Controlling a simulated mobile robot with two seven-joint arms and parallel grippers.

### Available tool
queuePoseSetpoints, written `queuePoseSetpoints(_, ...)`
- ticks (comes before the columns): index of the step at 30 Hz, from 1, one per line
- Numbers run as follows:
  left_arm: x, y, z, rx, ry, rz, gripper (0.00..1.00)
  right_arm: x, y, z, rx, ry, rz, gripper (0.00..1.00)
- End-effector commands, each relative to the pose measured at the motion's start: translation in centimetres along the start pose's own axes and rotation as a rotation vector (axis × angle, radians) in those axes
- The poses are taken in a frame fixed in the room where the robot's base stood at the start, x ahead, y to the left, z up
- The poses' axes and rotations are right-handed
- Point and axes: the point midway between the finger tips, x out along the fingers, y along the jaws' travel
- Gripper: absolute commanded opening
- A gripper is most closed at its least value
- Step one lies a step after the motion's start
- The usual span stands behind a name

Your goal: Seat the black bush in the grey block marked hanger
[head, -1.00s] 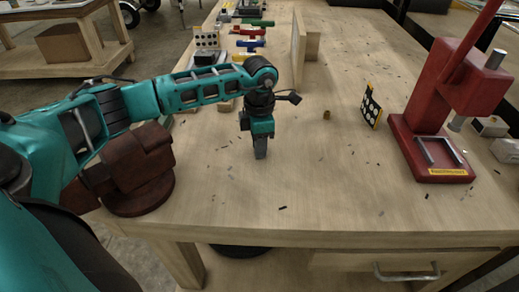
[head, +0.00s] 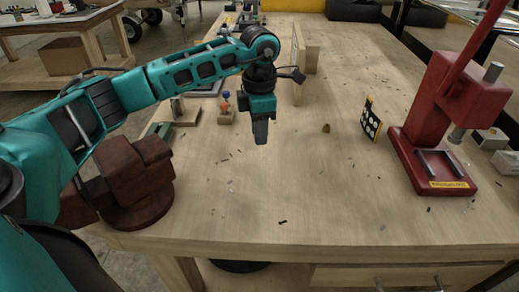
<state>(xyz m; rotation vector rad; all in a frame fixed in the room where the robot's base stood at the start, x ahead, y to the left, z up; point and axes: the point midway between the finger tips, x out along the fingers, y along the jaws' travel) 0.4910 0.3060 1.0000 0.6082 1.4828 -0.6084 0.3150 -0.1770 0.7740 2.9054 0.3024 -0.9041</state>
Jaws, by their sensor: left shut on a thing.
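My left gripper (head: 261,132) points straight down above the middle-left of the wooden bench. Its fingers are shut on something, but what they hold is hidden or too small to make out. I cannot pick out the black bush anywhere on the bench. I cannot read a hanger mark on any block. A small grey part (head: 177,106) on a wooden base stands left of my gripper, and I cannot tell what it is. My right gripper is not in view.
A red press (head: 445,130) with a yellow label stands at the right. A black dotted card (head: 371,118) and a small olive-brown cylinder (head: 326,128) stand between it and my gripper. An upright wooden board (head: 299,60) is behind. The front bench top (head: 330,200) is mostly clear, with small scraps.

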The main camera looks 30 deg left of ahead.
Motion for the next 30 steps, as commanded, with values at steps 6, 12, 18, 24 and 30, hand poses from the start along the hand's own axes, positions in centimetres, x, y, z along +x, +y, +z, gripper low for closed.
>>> queuePoseSetpoints(6,-6.3,0.1,0.1,0.000,-0.003,0.004,0.00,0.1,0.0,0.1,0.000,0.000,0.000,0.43)
queuePoseSetpoints(12,-9.9,0.0,0.1,-0.001,-0.002,0.002,0.00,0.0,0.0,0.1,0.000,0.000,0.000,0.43)
queuePoseSetpoints(18,-11.3,0.0,0.0,0.000,0.000,0.000,0.00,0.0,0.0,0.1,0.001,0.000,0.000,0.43)
queuePoseSetpoints(24,-11.2,-0.2,0.1,0.045,0.002,0.001,0.00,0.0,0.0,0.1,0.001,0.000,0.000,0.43)
queuePoseSetpoints(30,-9.6,-1.5,0.9,0.339,0.010,0.012,0.00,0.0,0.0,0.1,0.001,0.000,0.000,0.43)
